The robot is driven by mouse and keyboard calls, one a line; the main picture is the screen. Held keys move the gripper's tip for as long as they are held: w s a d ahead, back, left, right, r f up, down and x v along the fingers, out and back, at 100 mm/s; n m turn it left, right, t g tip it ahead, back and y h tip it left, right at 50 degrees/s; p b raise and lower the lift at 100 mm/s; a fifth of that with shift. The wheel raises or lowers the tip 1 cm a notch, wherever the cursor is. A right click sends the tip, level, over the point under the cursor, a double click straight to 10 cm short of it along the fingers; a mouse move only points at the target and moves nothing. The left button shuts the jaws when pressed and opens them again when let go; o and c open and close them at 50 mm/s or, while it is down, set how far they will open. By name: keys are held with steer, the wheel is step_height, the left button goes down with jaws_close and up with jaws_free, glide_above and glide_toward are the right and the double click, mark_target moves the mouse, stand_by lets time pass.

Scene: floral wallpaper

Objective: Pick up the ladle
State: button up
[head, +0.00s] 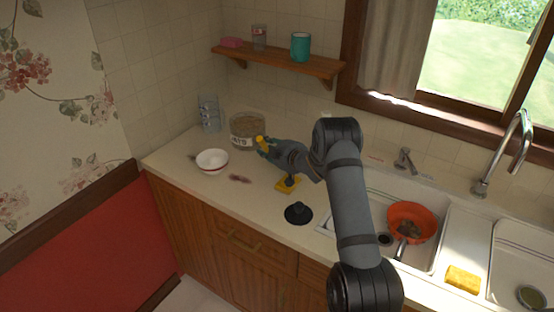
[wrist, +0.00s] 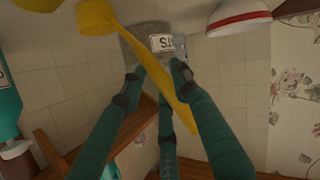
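The yellow ladle (head: 262,141) shows at the fingertips of my gripper (head: 268,150), above the counter and in front of the glass jar. In the wrist view the ladle (wrist: 150,66) runs slantwise between the teal fingers of my gripper (wrist: 157,75), its bowl end at the upper left and its handle crossing toward the lower right. The fingers are closed in around the handle. The exact contact is partly hidden.
A white bowl (head: 212,161), a labelled jar (head: 247,128) and a clear glass (head: 209,114) stand on the counter. A black lid (head: 298,213) and a yellow item (head: 287,185) lie nearer. A wooden shelf (head: 280,62) hangs above.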

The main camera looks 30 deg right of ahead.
steer(key=c, duration=0.6)
jaws_close()
steer(key=shift+r, duration=0.15)
